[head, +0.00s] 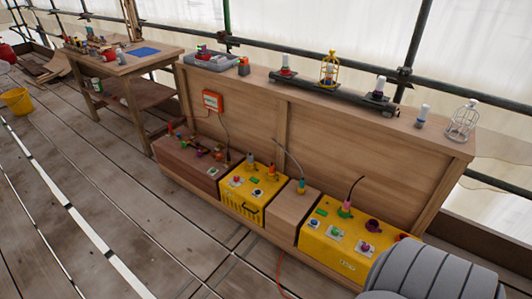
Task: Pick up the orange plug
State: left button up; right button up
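A small orange upright piece (271,172) stands on top of the left yellow box (238,207), near its back right corner. It looks like the orange plug, but it is too small to be sure. A grey-topped upright piece (250,159) stands just left of it. A teal-based plug (301,187) with a dark cable stands on the wooden block to the right. A small orange and dark item (243,66) sits on the ledge above. Neither of my grippers is in view.
A second yellow box (345,262) with a pink and green plug stands right of the wooden block. A wooden panel with an orange wall box (212,101) rises behind. A workbench (125,65) and yellow bucket (17,101) stand left. The plank floor in front is mostly clear.

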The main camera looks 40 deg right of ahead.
aim_at(272, 174)
jog(key=z, duration=0.35)
jog(key=i, duration=1.05)
jog(key=z, duration=1.5)
jog(key=i, duration=0.8)
jog(key=z, duration=0.95)
jog(key=i, duration=0.65)
jog(key=z, duration=0.05)
